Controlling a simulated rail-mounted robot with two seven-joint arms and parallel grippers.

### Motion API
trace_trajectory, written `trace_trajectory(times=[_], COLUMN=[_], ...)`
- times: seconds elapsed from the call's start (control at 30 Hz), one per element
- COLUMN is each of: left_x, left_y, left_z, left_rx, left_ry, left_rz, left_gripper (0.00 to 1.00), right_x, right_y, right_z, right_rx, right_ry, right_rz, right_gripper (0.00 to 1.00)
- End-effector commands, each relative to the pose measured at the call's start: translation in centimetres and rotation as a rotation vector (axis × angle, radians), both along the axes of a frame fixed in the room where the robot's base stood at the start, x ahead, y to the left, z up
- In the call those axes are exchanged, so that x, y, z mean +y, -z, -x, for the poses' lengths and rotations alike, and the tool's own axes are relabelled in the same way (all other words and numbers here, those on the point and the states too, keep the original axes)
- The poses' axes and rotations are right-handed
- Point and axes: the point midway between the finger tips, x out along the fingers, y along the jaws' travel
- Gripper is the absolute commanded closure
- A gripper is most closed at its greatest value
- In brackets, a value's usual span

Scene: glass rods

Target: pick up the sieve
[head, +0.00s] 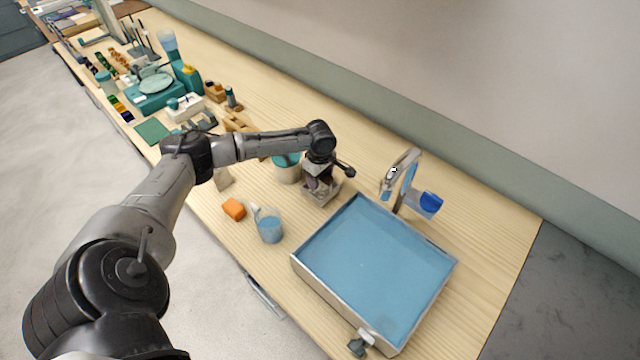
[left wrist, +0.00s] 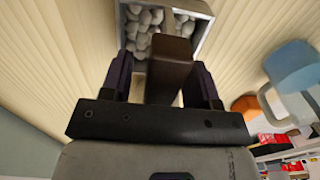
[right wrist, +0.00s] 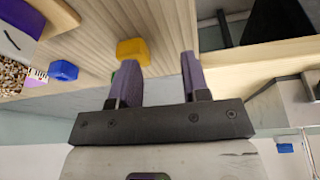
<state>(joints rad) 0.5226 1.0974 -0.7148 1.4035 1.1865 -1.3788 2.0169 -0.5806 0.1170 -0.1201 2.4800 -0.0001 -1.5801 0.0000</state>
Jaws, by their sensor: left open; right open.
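I cannot pick out a sieve with certainty. My left gripper (head: 318,181) points down over a small grey box (head: 322,197) beside the basin. In the left wrist view this box (left wrist: 206,32) has compartments holding pale round stones (left wrist: 143,20). The open left fingers (left wrist: 162,72) stand on either side of a dark brown upright piece (left wrist: 170,65). I cannot tell whether it belongs to the sieve or whether the fingers touch it. My right gripper (right wrist: 160,75) is open and empty, away from the left one. It is outside the head view.
A blue-filled basin (head: 375,265) takes up the table's near right. A jug (head: 269,226), an orange block (head: 234,209) and a pale bucket (head: 287,170) are near the box. A stand with a blue part (head: 431,202) is behind the basin. A yellow block (right wrist: 133,50) lies near my right gripper.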

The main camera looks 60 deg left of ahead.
Motion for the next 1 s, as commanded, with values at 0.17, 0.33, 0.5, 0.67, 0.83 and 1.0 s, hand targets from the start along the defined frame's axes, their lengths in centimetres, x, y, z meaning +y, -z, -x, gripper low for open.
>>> trace_trajectory(times=[0.17,0.33,0.5,0.67,0.83,1.0], left_x=[-0.04,-0.02,-0.02,-0.02,-0.01,-0.01], left_y=[1.27,1.40,1.38,1.37,1.36,1.35], left_z=[-0.03,-0.02,-0.02,-0.03,-0.03,-0.03], left_rx=[-0.001,-0.001,-0.001,-0.001,-0.001,-0.002], left_ry=[0.001,0.001,0.001,0.001,0.001,0.001], left_rz=[0.001,0.000,0.000,0.000,0.000,-0.001], left_gripper=[0.45,0.45,0.52,0.68,0.84,1.00], right_x=[-0.13,-0.21,-0.21,-0.19,-0.12,-0.02], right_y=[0.09,0.09,0.09,0.09,0.09,0.08], right_z=[0.01,0.01,0.01,0.01,0.00,-0.01], right_rx=[0.000,0.000,0.000,0.000,0.000,0.000], right_ry=[-0.003,-0.005,-0.004,-0.004,-0.003,0.000], right_rz=[0.004,0.007,0.007,0.007,0.004,0.000], right_gripper=[0.57,0.57,0.57,0.57,0.57,0.57])
